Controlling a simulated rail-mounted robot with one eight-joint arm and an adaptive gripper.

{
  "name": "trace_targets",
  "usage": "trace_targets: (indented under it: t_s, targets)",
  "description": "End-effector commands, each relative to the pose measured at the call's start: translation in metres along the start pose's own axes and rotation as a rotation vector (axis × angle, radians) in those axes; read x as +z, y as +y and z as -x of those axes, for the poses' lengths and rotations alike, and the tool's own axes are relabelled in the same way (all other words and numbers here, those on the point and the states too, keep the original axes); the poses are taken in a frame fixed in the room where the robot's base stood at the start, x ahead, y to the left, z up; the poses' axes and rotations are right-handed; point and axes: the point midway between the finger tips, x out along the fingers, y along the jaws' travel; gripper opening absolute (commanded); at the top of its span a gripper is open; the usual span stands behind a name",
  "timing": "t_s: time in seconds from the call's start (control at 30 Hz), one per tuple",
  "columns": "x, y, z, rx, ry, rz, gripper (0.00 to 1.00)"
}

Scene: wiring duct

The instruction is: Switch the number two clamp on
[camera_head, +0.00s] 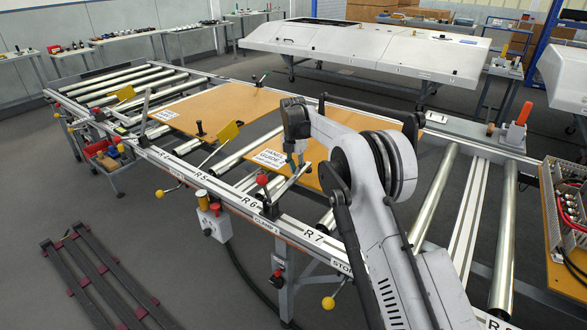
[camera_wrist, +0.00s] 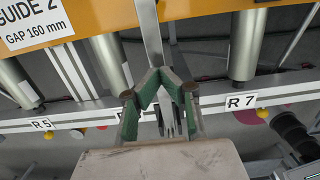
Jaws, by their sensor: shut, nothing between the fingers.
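My gripper (camera_head: 297,160) hangs above the front rail between the R6 and R7 labels. In the wrist view its green-faced fingers (camera_wrist: 160,73) meet at the tips, with nothing held. A clamp (camera_head: 270,205) with a red ball (camera_head: 262,180) stands on the front rail by R6. Its flat grey metal bar (camera_head: 291,182) slants up to the right under my gripper. In the wrist view a grey bar (camera_wrist: 151,35) passes behind the fingertips; whether they touch is unclear. A small label (camera_head: 266,226) sits below the clamp, too small to read surely.
An orange panel (camera_head: 318,180) with a Panel Guide 2 sign (camera_head: 271,158) lies beyond the rail. Silver rollers (camera_head: 433,190) cross the frame. A yellow-knobbed lever (camera_head: 328,303) and a box with yellow and red knobs (camera_head: 212,224) are at the front side.

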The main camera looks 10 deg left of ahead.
Motion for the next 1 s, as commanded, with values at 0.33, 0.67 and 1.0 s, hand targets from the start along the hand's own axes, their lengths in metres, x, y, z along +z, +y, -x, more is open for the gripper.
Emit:
trace_targets:
  t_s: [0.33, 0.67, 1.0]
  targets:
    - [0.008, 0.0, -0.031, 0.0, -0.001, 0.0, 0.0]
    - [0.009, 0.0, -0.04, 0.0, -0.001, 0.0, 0.0]
    - [0.009, 0.0, -0.041, -0.001, -0.001, 0.0, 0.0]
